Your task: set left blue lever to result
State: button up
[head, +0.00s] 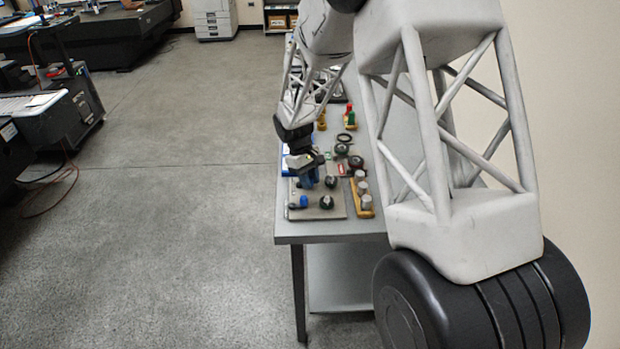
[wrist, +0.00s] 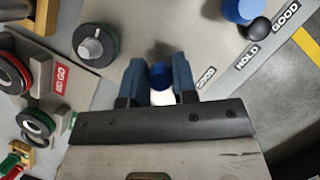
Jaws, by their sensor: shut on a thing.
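My gripper (wrist: 160,82) points down at a grey panel (wrist: 200,35) and has two blue fingers. It is shut on a blue lever (wrist: 160,74), whose round blue top shows between the fingers. A GOOD label (wrist: 205,77) lies just right of the fingers. A second blue lever (wrist: 238,10) stands at the top right of the wrist view, beside a black ball and the HOLD (wrist: 246,56) and GOOD (wrist: 286,16) labels. In the head view my gripper (head: 308,180) is over the panel, behind one blue lever (head: 304,201). The held lever's base is hidden.
A round silver knob with a dark green rim (wrist: 95,45) is left of my gripper. Dark ringed dials, one red (wrist: 10,72) and one green (wrist: 36,124), stand farther left near a red GO label (wrist: 61,80). A yellow rack with grey knobs (head: 362,195) stands right on the table.

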jog(key=shift+s+a+m+g+y, duration=0.15)
jog(key=shift+s+m+g+y, duration=0.1)
jog(key=shift+m, duration=0.7)
jog(key=shift+s+a+m+g+y, duration=0.15)
jog(key=shift+s+m+y, duration=0.1)
jog(key=shift+m, duration=0.7)
jog(key=o, duration=0.8)
jog(key=shift+o, duration=0.2)
jog(key=shift+r, duration=0.1)
jog(key=v, duration=0.7)
jog(key=shift+w+r, duration=0.15)
jog(key=shift+r, duration=0.15)
